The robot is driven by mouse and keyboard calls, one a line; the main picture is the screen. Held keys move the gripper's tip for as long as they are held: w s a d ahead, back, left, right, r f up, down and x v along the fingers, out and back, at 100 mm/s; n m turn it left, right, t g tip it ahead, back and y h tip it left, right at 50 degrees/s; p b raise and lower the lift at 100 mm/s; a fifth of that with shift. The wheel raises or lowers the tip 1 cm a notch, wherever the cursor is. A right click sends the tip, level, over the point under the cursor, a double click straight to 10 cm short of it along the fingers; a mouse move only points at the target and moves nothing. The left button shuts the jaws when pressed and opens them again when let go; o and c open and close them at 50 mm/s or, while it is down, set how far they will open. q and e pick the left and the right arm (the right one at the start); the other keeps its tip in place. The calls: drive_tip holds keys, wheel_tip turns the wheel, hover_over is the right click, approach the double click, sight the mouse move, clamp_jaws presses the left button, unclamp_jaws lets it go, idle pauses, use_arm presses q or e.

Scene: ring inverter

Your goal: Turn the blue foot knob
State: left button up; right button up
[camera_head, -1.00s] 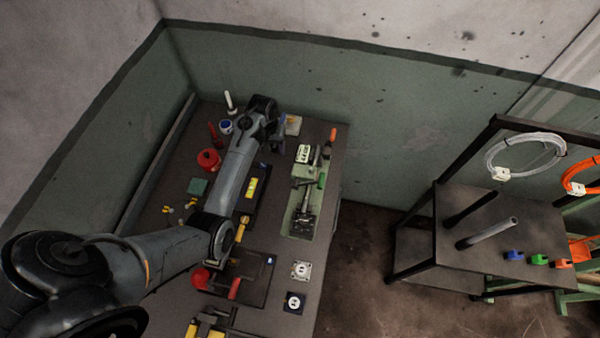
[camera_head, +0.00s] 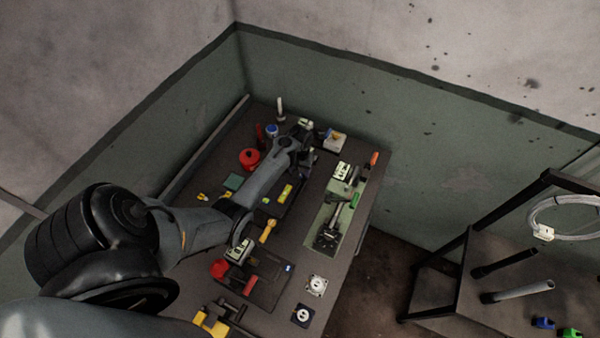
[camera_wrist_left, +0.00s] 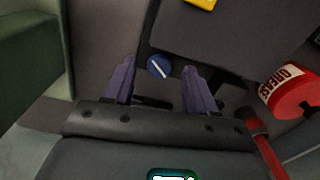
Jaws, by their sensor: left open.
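The blue knob (camera_wrist_left: 159,67), a round disc with a white line across it, shows in the left wrist view at the corner of a dark flat-topped body (camera_wrist_left: 215,40). My left gripper (camera_wrist_left: 158,68) is open. Its two purple fingers appear on either side of the knob in that view, with clear gaps; I cannot tell how far the tips are above it. In the head view my left gripper (camera_head: 312,156) is over the far part of the bench, and I cannot make out the knob there. My right gripper is not in view.
A red grease can (camera_wrist_left: 288,92) and a red-handled tool (camera_wrist_left: 264,142) lie right of the gripper in the wrist view. A white-topped box (camera_head: 336,141) and a green vise plate (camera_head: 326,236) are nearby on the bench (camera_head: 345,275). A rack stands at the right.

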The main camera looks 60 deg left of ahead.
use_arm(q)
drive_tip(key=shift+f, duration=0.8)
clamp_jaws()
drive_tip(key=shift+r+m+p, duration=0.3)
drive_tip(key=shift+m+p, duration=0.9)
drive_tip(key=shift+f+m, duration=0.1)
drive_tip(key=shift+m, duration=0.5)
drive_tip(key=shift+f+m, duration=0.2)
drive_tip(key=shift+m, duration=0.2)
unclamp_jaws()
